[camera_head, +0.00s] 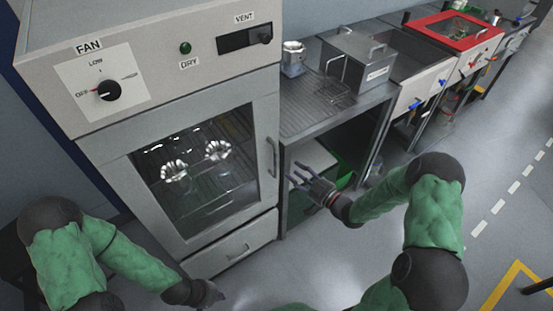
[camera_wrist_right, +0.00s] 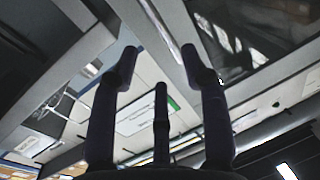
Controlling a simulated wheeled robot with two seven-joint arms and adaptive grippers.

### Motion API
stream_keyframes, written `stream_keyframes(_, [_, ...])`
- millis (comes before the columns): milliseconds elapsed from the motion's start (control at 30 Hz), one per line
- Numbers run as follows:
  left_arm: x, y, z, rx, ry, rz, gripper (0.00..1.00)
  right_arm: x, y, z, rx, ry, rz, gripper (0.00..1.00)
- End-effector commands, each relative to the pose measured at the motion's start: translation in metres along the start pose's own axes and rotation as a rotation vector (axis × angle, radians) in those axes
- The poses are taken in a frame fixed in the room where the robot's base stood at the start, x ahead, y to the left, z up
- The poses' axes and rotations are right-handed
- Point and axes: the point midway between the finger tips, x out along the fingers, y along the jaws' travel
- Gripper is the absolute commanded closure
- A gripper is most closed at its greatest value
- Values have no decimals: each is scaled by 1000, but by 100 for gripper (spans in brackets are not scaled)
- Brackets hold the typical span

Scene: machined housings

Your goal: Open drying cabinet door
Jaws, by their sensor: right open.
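The drying cabinet (camera_head: 60,55) stands at the left in the head view. Its glass door (camera_head: 200,205) looks shut, with a vertical bar handle (camera_head: 272,157) on its right side. Through the glass I see two shiny machined housings (camera_head: 174,171) on a wire rack. My right gripper (camera_head: 295,178) is open and empty, just right of and slightly below the handle, apart from it in the picture. In the right wrist view its spread fingers (camera_wrist_right: 160,60) have nothing between them. My left gripper (camera_head: 208,293) is low, in front of the drawer; its fingers are unclear.
A drawer (camera_head: 235,250) sits below the door. Right of the cabinet is a metal bench (camera_head: 310,105) with a cup (camera_head: 293,58) and a metal box (camera_head: 357,55). A red-framed station (camera_head: 455,30) stands beyond. The floor (camera_head: 500,180) at the right is clear.

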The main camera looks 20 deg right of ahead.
Motion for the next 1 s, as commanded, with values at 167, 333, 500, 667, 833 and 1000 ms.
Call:
stream_keyframes(167, [5, -2, 0, 0, 0, 0, 100, 29, -1, 1, -1, 1, -4, 54])
stream_keyframes(333, [9, -3, 0, 0, 0, 0, 100, 60, -2, 2, 0, 0, -3, 54])
stream_keyframes(500, [13, -5, 0, 0, 0, 0, 100, 84, -1, 1, 0, -1, -2, 54])
stream_keyframes(667, [14, -5, 0, 0, 0, 0, 100, 96, -1, 1, 1, -3, 0, 54])
stream_keyframes(833, [15, -5, -1, 0, 0, 0, 100, 100, 0, 1, 1, -2, 0, 54])
stream_keyframes(1000, [14, -5, 0, 0, 0, 0, 100, 100, 0, 1, 2, -3, 1, 54])
